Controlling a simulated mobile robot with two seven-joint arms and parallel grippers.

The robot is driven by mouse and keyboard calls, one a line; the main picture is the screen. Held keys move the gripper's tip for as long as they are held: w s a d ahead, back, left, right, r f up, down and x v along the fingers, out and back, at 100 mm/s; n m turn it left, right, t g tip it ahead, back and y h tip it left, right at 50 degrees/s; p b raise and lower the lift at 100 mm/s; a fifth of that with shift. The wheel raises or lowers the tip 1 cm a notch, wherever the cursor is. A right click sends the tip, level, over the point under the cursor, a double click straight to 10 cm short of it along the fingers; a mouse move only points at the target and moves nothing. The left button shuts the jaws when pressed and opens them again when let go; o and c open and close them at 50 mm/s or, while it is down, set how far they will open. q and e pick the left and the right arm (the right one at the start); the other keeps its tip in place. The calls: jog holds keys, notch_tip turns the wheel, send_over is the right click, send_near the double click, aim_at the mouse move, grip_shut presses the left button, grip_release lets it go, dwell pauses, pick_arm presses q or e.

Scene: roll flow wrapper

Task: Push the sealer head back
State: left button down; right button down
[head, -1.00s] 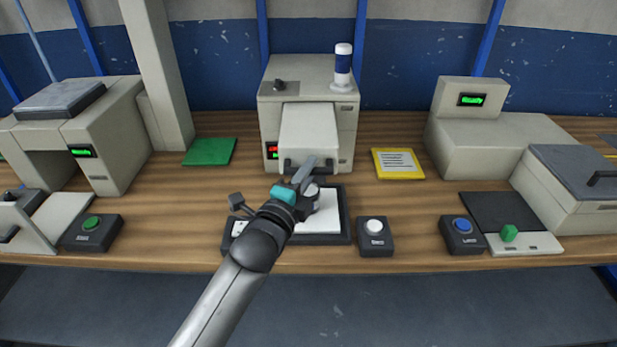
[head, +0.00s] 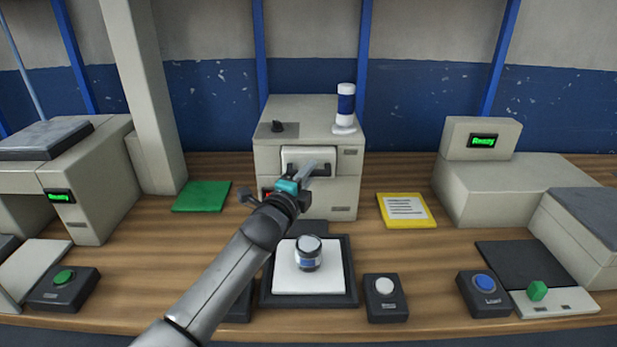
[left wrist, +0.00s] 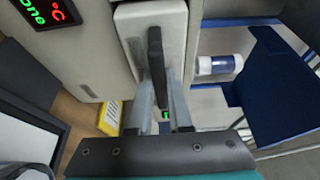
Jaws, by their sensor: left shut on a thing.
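The sealer head (head: 305,157) is a pale block in the front of the middle machine (head: 309,117), with its front face close to the machine's front. It also shows in the left wrist view (left wrist: 176,22), with a dark upright bar handle (left wrist: 156,55). My left gripper (head: 306,172) is at this face. In the wrist view its two grey fingers (left wrist: 161,95) lie on both sides of the handle and are shut on it. The gripper partly hides the machine's red display in the head view. My right gripper is not in view.
A jar (head: 308,255) stands on the white pad of a black-framed tray (head: 350,285) before the machine. A button box (head: 385,298) is to its right. A green mat (head: 201,196) and a yellow-edged card (head: 405,210) flank the machine. Other machines stand left and right.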

pick_arm(q)
jog(key=shift+w+a+r, duration=0.1)
jog(key=shift+r, duration=0.1)
jog(key=c, duration=1.2)
grip_release()
jog(key=shift+c, duration=0.2)
jog(key=o, duration=0.4)
jog(key=shift+w+f, duration=0.1)
jog(key=shift+f, duration=0.05)
jog(key=shift+s+a+f, duration=0.1)
jog(key=shift+s+a, duration=0.05)
jog(key=shift+s, duration=0.35)
jog(key=p+v, duration=0.2)
jog(key=v, duration=1.2)
jog(key=shift+p, duration=0.4)
jog(key=shift+s, duration=0.1)
